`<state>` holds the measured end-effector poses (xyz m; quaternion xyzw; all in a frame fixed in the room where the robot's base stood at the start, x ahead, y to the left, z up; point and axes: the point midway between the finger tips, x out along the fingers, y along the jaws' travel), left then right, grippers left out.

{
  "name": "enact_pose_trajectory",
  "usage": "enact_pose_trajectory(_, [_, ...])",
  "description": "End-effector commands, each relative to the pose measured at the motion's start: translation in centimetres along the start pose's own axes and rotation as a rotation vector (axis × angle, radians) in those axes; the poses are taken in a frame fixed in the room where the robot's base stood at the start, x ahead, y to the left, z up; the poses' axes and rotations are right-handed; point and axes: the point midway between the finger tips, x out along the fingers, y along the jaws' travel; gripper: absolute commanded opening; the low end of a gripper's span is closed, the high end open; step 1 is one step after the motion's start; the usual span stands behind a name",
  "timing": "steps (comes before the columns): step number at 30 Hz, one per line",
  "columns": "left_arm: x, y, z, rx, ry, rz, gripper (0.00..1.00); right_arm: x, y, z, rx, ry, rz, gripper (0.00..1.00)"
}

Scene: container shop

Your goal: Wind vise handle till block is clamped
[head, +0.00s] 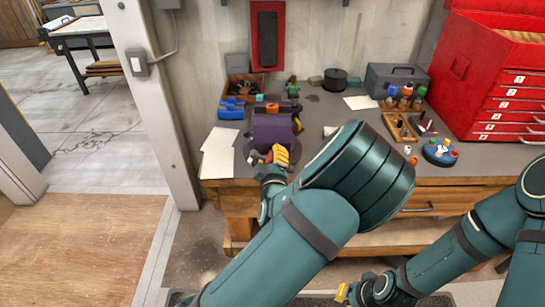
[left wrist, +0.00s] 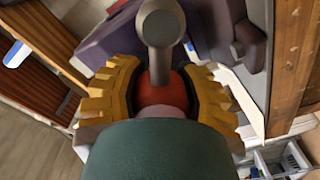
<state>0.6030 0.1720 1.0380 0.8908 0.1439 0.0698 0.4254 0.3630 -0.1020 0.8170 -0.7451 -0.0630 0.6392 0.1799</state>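The purple vise (head: 272,130) stands at the front left edge of the workbench. A small orange piece (head: 272,107) shows at its top; I cannot tell whether it is the block or whether the jaws touch it. My left gripper (head: 281,156) is at the front of the vise. In the left wrist view, the vise handle is a grey bar (left wrist: 161,50) with a round end and a red grip (left wrist: 162,90). The yellow fingers close on both sides of the red grip, their dark pads against it. My right gripper (head: 342,293) is low, in front of the bench; its fingertips are too small to read.
White papers (head: 217,160) and a blue item (head: 231,109) lie left of the vise. A parts box (head: 244,86) stands behind. To the right are a wooden tray (head: 401,127), a round blue holder (head: 440,152), a grey toolbox (head: 397,80) and a red drawer chest (head: 490,85).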

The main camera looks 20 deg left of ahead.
Motion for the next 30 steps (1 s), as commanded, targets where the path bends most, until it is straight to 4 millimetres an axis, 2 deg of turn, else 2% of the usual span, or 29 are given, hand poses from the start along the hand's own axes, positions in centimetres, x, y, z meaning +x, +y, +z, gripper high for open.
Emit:
enact_pose_trajectory(17, [-0.2, -0.2, 0.3, 0.046, -0.007, -0.002, 0.00, 0.3, 0.1, 0.1, -0.001, -0.002, 0.000, 0.00])
enact_pose_trajectory(23, [-0.3, -0.3, 0.5, 0.161, -0.006, 0.001, 0.00, 0.8, 0.3, 0.4, -0.002, -0.007, -0.001, 0.00])
enact_pose_trajectory(30, [-0.3, -0.4, 0.5, 0.376, -0.004, 0.007, 0.00, 1.6, 0.6, 0.8, -0.005, -0.015, -0.002, 0.00])
